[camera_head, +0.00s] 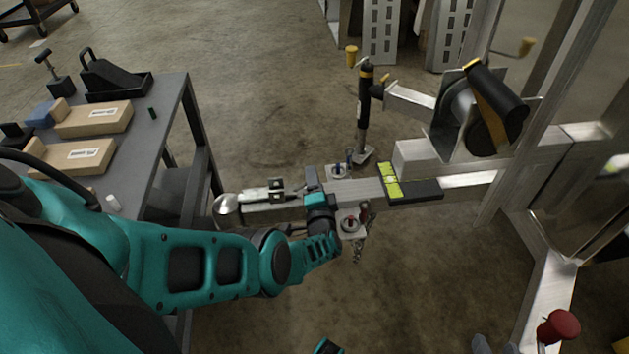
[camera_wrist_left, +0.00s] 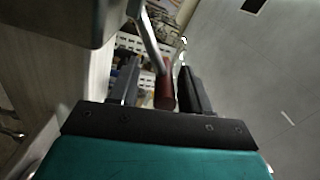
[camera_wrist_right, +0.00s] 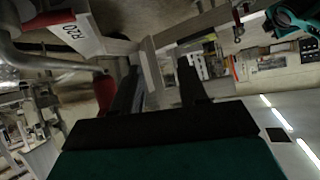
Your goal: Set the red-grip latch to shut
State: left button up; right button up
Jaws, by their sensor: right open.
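In the left wrist view a dark red grip (camera_wrist_left: 165,91) on a thin metal lever (camera_wrist_left: 150,40) stands between the fingers of my left gripper (camera_wrist_left: 160,82), with gaps on both sides. The fingers are open around it. In the head view my left gripper (camera_head: 312,180) is at the trailer tongue (camera_head: 355,190) and hides most of what it reaches. My right gripper (camera_wrist_right: 157,78) is open and empty in its wrist view. A red knob (camera_wrist_right: 103,92) shows just left of its fingers; a red knob also shows in the head view (camera_head: 558,326) at lower right.
The coupler (camera_head: 265,192) forms the tongue's left end. A jack (camera_head: 365,105) and a winch (camera_head: 475,110) rise beyond the tongue. A chain (camera_head: 357,250) hangs on its near side. A grey table (camera_head: 170,110) with boxes stands at left. The floor between is clear.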

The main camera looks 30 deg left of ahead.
pick_arm(q)
jog(key=shift+w, duration=0.1)
pick_arm(e)
jog(key=shift+s, duration=0.1)
pick_arm(q)
jog(key=shift+s+d+r+p, duration=0.15)
jog(key=shift+s+d+p, duration=0.2)
jog(key=shift+d, duration=0.05)
jog(key=p+v, duration=0.2)
jog(key=v, duration=0.4)
jog(key=shift+s+p, duration=0.25)
jog(key=shift+p, duration=0.05)
pick_arm(e)
jog(key=shift+s+d+r+h, duration=0.15)
jog(key=shift+d+r+h, duration=0.15)
jog(key=shift+d+r, duration=0.25)
pick_arm(q)
jog(key=shift+d, duration=0.15)
pick_arm(e)
jog(key=shift+r, duration=0.1)
